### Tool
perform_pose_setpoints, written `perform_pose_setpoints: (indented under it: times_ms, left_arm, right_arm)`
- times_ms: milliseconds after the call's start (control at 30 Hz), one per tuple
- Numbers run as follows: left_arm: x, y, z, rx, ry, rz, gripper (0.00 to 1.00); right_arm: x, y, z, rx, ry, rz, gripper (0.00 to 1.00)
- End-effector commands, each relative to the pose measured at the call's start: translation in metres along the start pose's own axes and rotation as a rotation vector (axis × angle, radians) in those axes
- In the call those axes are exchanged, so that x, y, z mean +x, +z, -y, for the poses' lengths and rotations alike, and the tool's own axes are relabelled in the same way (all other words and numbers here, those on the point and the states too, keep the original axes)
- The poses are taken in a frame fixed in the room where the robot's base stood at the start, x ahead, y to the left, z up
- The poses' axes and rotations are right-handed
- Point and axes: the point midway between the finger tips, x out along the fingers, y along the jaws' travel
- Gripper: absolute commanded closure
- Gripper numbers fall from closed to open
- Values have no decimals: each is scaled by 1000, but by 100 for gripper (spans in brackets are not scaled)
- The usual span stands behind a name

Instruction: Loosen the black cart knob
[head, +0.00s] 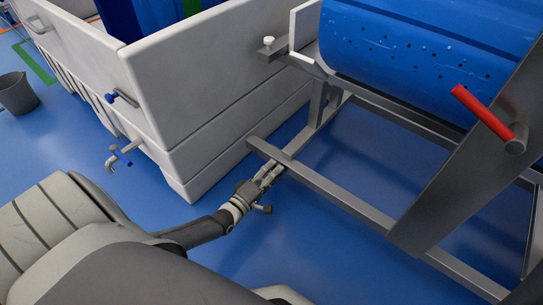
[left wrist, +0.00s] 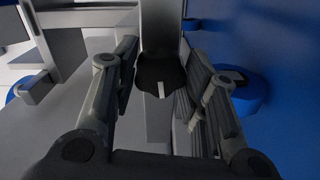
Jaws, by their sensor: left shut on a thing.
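The black cart knob (left wrist: 160,72) shows in the left wrist view between the two fingers of my left gripper, with a short white mark on it. My left gripper (head: 268,174) is shut on it, low beside the grey metal cart frame (head: 350,203). In the head view the knob is hidden by the fingers and the frame. My right gripper is not in view.
A blue perforated drum (head: 410,65) lies on the cart, with a red handle (head: 482,112) at its right. A grey bucket (head: 17,94) is far left. Blue floor is clear between.

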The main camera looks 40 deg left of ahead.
Motion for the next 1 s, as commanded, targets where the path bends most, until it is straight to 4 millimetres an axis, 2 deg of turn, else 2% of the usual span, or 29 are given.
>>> perform_pose_setpoints:
  times_ms: [600,633,767,800,1000]
  left_arm:
    - [0,0,1,-46,-2,0,83]
    - [0,0,1,-46,-2,0,58]
    - [0,0,0,-45,-2,0,41]
    - [0,0,0,-45,-1,0,38]
    - [0,0,0,-45,-1,0,38]
  right_arm:
    - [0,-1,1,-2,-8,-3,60]
    - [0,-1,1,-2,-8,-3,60]
    - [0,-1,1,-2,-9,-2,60]
    - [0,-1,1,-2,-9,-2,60]
    - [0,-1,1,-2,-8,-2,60]
